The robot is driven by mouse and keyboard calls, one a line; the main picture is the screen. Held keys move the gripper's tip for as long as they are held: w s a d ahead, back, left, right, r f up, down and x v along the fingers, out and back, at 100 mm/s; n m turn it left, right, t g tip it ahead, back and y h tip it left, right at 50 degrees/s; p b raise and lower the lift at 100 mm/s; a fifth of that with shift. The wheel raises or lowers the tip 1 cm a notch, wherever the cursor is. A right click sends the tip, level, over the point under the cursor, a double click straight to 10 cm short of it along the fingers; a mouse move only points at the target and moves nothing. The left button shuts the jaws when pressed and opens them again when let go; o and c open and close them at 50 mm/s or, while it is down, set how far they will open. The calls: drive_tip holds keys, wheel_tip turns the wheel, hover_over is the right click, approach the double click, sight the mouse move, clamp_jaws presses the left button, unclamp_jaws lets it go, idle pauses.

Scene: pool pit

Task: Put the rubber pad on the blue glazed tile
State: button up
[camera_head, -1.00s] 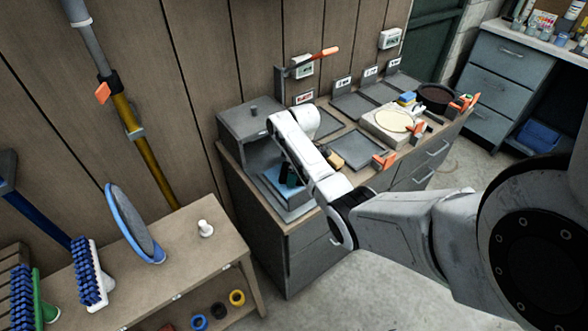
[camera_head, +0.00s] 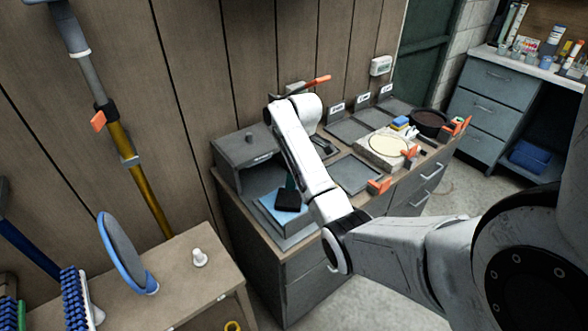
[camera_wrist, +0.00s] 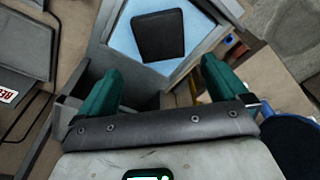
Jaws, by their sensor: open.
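The rubber pad (camera_head: 289,201) is a black, roughly square piece lying on the blue glazed tile (camera_head: 269,210). In the wrist view the pad (camera_wrist: 159,35) lies within the light-blue tile (camera_wrist: 121,41), turned slightly and near its middle, with blue showing around it; the tile's top edge is out of view. The tile sits in a grey tray (camera_wrist: 97,55) on the cabinet top. My gripper (camera_wrist: 160,82) is open, its two teal fingers apart with nothing between them. It is back from the pad and not touching it. In the head view my arm hides most of the gripper.
A grey box (camera_head: 243,148) stands against the wall behind the tile. To the right on the cabinet are grey trays (camera_head: 355,174), a block with a cream disc (camera_head: 388,146) and a dark round pan (camera_head: 430,121). A low bench (camera_head: 180,285) with a white knob stands at left.

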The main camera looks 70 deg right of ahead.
drive_tip(key=s+a+f+m, duration=0.1)
drive_tip(key=a+f, duration=0.3)
drive_tip(key=a, duration=0.8)
drive_tip(key=a+f, duration=0.5)
drive_tip(key=a, duration=0.6)
drive_tip(key=s+a+m, duration=0.2)
drive_tip(key=s+a, duration=1)
drive_tip(key=s, duration=0.3)
drive_tip(key=shift+a+r+h, duration=0.3)
drive_tip(key=shift+a+r, duration=0.05)
drive_tip(key=shift+r, duration=0.05)
drive_tip(key=shift+c, duration=0.2)
